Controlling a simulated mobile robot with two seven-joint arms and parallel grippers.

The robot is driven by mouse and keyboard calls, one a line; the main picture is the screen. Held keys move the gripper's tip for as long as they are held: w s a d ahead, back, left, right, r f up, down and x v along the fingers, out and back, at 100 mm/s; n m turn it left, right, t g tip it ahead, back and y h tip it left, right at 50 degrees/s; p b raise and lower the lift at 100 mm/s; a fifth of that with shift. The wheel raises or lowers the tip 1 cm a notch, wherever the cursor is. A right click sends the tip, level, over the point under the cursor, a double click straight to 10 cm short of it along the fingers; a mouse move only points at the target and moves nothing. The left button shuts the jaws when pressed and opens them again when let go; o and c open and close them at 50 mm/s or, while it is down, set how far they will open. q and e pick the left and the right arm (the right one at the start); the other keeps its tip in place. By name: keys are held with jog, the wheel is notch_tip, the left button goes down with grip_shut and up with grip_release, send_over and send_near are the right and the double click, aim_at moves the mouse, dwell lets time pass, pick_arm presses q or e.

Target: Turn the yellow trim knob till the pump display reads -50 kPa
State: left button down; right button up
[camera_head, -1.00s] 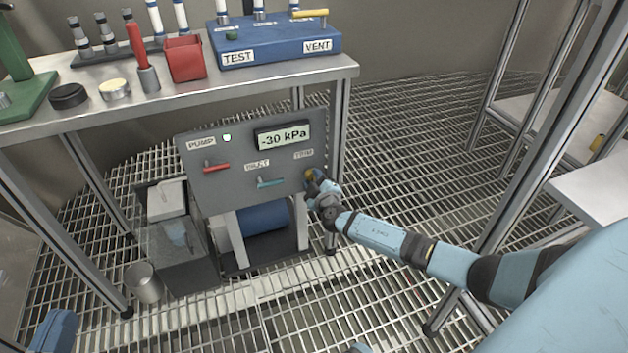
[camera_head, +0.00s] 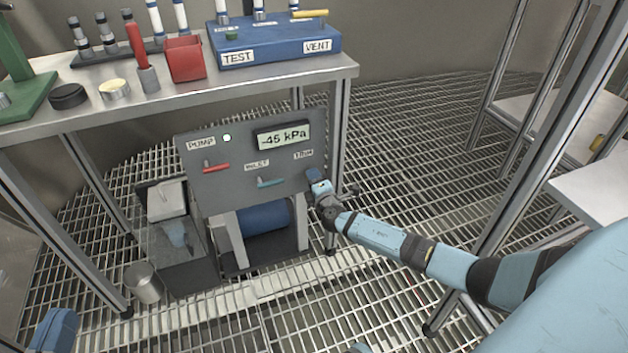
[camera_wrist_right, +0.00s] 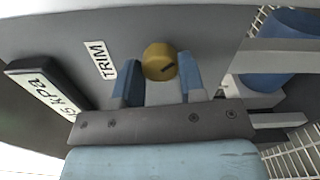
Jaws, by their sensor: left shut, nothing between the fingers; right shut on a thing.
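The grey pump panel (camera_head: 225,155) stands under the bench, and its display (camera_head: 283,136) reads -45 kPa. The yellow trim knob (camera_wrist_right: 160,62) has a dark mark on its face and sits beside the TRIM label (camera_wrist_right: 102,60) in the right wrist view. My right gripper (camera_wrist_right: 158,72) is shut on the knob, one blue finger on each side. In the head view my right gripper (camera_head: 315,180) is at the panel's lower right and hides the knob. My left gripper (camera_head: 54,330) shows partly at the bottom left, shut and empty, away from the panel.
A red lever (camera_head: 215,167) and a teal lever (camera_head: 270,182) are on the same panel, left of the knob. A bench leg (camera_head: 337,130) stands close to the right of the panel. A metal cup (camera_head: 143,282) stands at lower left. The grating floor on the right is open.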

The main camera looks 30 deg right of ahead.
jog(key=shift+n, duration=0.7)
jog(key=o, duration=0.9)
pick_arm(q)
jog(key=s+n+p, duration=0.1)
jog(key=p, duration=0.1)
jog(key=d+n+g+p, duration=0.1)
jog(key=p, duration=0.1)
jog(key=shift+s+d+f+n+y, duration=0.1)
jog(key=shift+s+f+n+y, duration=0.25)
jog(key=shift+s+n+y, duration=0.05)
pick_arm(e)
jog(key=v, duration=1.4)
